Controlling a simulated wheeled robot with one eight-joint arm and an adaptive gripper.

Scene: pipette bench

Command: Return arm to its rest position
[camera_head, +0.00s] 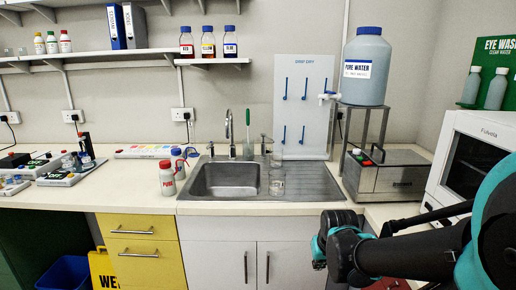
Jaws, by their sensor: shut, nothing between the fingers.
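My arm, black with teal parts, reaches in from the right edge in the head view. Its end, my gripper (322,252), is low in front of the right-hand cabinet door, below the counter edge. The gripper is shut and holds nothing. It is seen small and partly merged with the dark arm end, so its fingertips are hard to make out.
A counter (120,194) runs along the wall with a steel sink (225,180).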

